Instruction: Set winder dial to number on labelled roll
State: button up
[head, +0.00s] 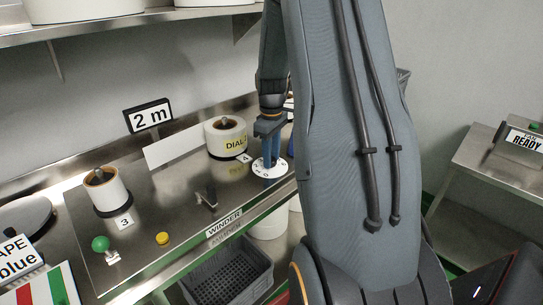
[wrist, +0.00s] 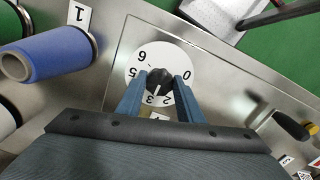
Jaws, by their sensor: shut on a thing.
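The winder dial (head: 262,172) is a white disc on the steel panel. In the wrist view the dial (wrist: 146,58) shows black numbers around a black knob (wrist: 158,80). My gripper (head: 270,158) points down over it. In the wrist view my gripper (wrist: 160,84) has its blue fingers shut on the knob's two sides. A pale mark on the knob seems to point toward the 2 and 3 side; the exact number is unclear. The labelled roll (head: 226,138) is white with a yellow band reading "DIAL"; the number after it is not clear as the band curves away.
A "2 m" sign (head: 149,115) stands behind the panel. Another white roll (head: 106,190) sits left at label 3, and a blue roll (wrist: 60,50) by label 1.

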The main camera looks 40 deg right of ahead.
jog(key=shift+w, duration=0.1)
jog(key=o, duration=1.1)
jog(key=shift+c, duration=0.2)
jog(key=shift+r+b, duration=1.25)
jog(key=shift+r, duration=2.7)
jog(key=shift+a, duration=0.1)
